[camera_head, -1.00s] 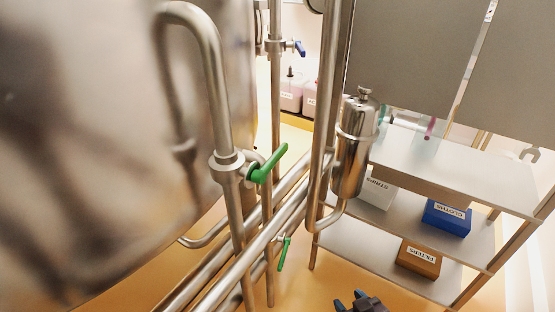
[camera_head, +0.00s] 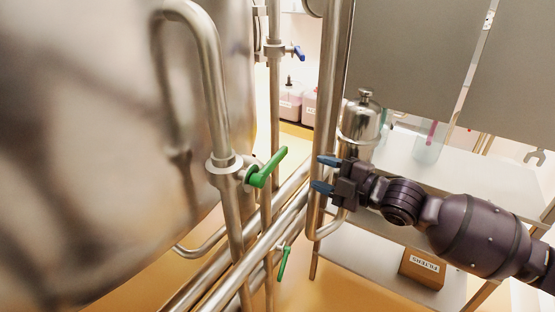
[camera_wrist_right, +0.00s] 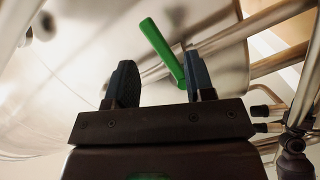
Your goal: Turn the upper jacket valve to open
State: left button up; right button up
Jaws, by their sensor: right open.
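The upper valve's green handle (camera_head: 268,167) sits on a steel pipe beside the large tank, and points up and to the right. A second, lower valve with a green handle (camera_head: 284,263) hangs below it. My right gripper (camera_head: 322,174) is open and empty, to the right of the upper handle and apart from it, with its blue fingertips pointing left. In the right wrist view, a green handle (camera_wrist_right: 162,50) shows beyond and between the open fingers. My left gripper is in neither current view.
The shiny tank (camera_head: 90,150) fills the left side. A vertical pipe (camera_head: 328,110) and a steel canister (camera_head: 360,122) stand close to my right gripper. A shelf unit (camera_head: 460,180) with an orange-brown box (camera_head: 421,268) stands at the right. A blue-handled valve (camera_head: 298,52) is farther back.

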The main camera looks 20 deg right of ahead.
aim_at(282, 160)
jog(key=w+a+n, duration=0.1)
jog(key=w+a, duration=0.1)
jog(key=w+a+n+y, duration=0.1)
jog(key=w+a+n, duration=0.1)
jog(key=a, duration=0.1)
jog(key=w+a+r+n+p, duration=0.1)
jog(key=w+a+n, duration=0.1)
jog(key=w+a, duration=0.1)
jog(key=shift+r+y, duration=0.1)
jog(key=shift+y, duration=0.2)
dwell(0.4)
grip_shut()
